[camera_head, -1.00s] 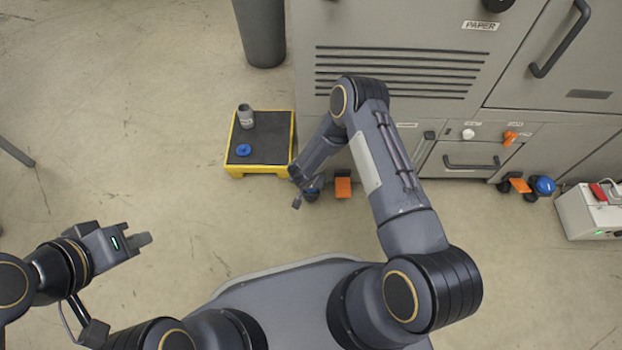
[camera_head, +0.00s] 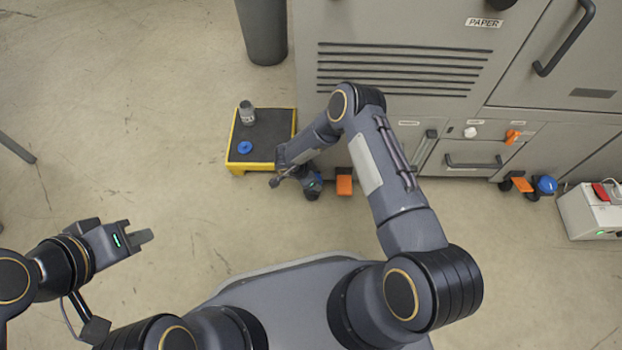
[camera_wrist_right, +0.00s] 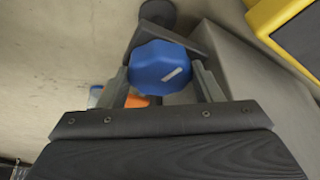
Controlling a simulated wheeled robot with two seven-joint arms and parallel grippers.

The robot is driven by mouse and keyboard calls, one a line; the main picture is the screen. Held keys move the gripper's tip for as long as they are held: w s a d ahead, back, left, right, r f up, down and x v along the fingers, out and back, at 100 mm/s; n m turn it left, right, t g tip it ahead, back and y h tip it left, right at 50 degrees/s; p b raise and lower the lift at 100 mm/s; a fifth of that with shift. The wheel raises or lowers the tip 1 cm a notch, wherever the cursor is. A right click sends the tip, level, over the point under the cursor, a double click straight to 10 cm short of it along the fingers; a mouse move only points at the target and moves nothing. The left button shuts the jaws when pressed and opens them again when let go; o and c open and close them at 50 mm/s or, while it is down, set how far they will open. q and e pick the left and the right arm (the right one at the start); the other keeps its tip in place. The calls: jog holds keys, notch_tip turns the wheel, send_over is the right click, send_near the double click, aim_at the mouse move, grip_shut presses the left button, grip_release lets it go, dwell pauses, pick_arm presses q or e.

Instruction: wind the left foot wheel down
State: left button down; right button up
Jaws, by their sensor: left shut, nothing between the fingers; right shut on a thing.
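The left foot wheel (camera_wrist_right: 160,68) is a blue faceted knob with a pale mark. In the right wrist view it sits between the fingers of my right gripper (camera_wrist_right: 163,85), which is shut on it. My left gripper (camera_head: 143,239) is shut and empty over bare floor at the lower left.
A yellow-edged platform (camera_head: 237,154) stands left of my right wrist, carrying a grey bottle (camera_head: 247,112) and a blue ring (camera_head: 244,147). Another blue wheel (camera_head: 546,185) and a white box with a red switch (camera_head: 590,213) are at right.

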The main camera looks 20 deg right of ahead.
dwell(0.3)
jog(key=o, duration=1)
